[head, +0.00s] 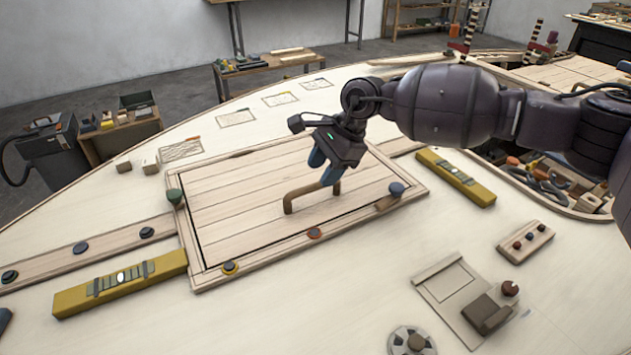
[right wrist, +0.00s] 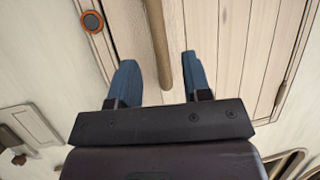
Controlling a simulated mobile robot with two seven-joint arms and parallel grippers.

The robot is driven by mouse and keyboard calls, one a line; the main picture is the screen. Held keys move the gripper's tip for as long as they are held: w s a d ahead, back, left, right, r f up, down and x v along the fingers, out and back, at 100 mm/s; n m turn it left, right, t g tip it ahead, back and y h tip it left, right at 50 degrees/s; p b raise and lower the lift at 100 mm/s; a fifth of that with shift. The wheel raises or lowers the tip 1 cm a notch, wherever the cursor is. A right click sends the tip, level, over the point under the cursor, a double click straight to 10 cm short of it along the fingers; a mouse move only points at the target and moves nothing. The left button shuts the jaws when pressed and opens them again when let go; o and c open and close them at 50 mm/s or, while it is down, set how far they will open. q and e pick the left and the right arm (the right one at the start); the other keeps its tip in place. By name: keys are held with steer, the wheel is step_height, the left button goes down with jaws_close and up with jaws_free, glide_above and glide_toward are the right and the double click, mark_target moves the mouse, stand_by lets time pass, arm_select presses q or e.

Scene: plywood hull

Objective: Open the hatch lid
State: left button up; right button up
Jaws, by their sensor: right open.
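The hatch lid (head: 240,205) is a pale planked panel lying flat and closed in its wooden frame (head: 262,273). A brown wooden bar handle (head: 303,192) stands on it. My right gripper (head: 325,172) is over the lid at the handle's right end, with blue fingers pointing down. In the right wrist view the handle (right wrist: 157,35) runs between the two open fingers (right wrist: 160,62), with gaps on both sides. The fingers are not closed on it. A wooden latch piece (head: 389,202) with a blue-grey knob (head: 396,188) sits at the frame's right corner. My left gripper is not in view.
A yellow level (head: 120,284) lies left of the frame and another (head: 456,178) lies to its right. A green knob (head: 174,196) is at the frame's left corner. An open compartment (head: 545,185) with tools is at right.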

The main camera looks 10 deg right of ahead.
mark_target(313, 185)
steer(key=shift+x, duration=1.9)
jaws_close()
